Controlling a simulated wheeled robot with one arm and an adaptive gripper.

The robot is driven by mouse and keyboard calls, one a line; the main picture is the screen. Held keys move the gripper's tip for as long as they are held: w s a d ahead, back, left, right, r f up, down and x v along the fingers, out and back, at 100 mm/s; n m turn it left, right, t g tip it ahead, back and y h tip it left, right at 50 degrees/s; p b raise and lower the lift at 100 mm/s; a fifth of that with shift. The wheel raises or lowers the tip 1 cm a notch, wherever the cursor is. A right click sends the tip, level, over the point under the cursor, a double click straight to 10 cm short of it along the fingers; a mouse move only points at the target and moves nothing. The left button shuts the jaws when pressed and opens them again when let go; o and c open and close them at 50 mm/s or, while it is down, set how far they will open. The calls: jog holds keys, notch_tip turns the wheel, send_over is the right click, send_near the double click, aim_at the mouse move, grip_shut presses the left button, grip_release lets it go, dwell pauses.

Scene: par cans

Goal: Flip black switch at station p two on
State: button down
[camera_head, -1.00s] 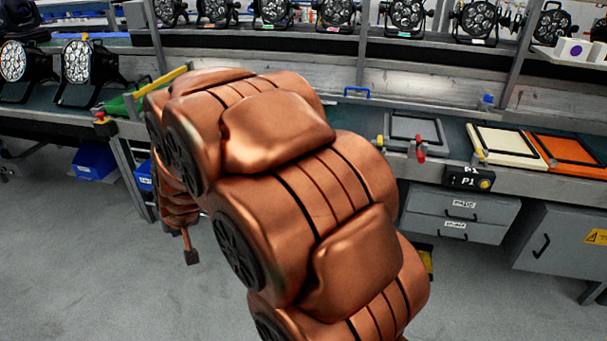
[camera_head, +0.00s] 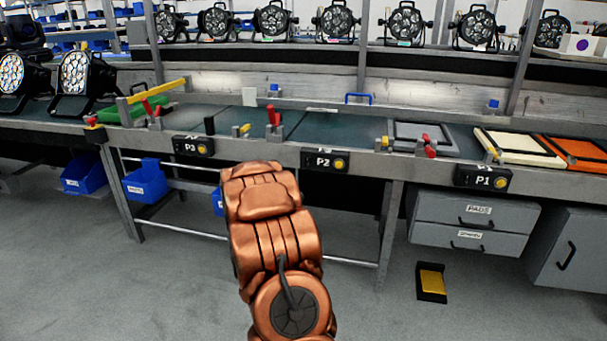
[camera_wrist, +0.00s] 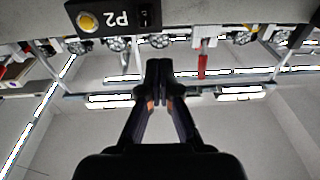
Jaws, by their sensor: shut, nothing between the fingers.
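The P2 station box (camera_head: 325,160) is a small black box on the front edge of the bench, with a white label and a yellow button (camera_head: 340,164). In the wrist view the P2 box (camera_wrist: 113,17) appears upside down at the top, with the button (camera_wrist: 88,21) at left and the black switch (camera_wrist: 147,14) at right. Whether the switch is on or off I cannot tell. My gripper (camera_wrist: 159,75) is shut and empty, its tips apart from the box and below the switch in the picture. In the head view my copper arm hides the gripper.
The P3 box (camera_head: 192,146) is left of P2, the P1 box (camera_head: 483,178) right. A red-handled clamp (camera_head: 273,116) stands on the bench behind P2; a red handle (camera_wrist: 202,65) shows in the wrist view. Grey drawers (camera_head: 475,222) are below P1.

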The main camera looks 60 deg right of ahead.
aim_at(305, 158)
jog(key=shift+s+d+f+h, duration=0.2)
jog(key=shift+s+d+h, duration=0.2)
jog(key=shift+s+d, duration=0.15)
jog(key=shift+d, duration=0.1)
jog(key=shift+b+x, duration=1.25)
jog(key=shift+x, duration=5.6)
jog(key=shift+d+r+g+y+p, duration=0.3)
jog(key=shift+g+p, duration=0.1)
jog(key=shift+p, duration=0.5)
jog(key=shift+f, duration=0.25)
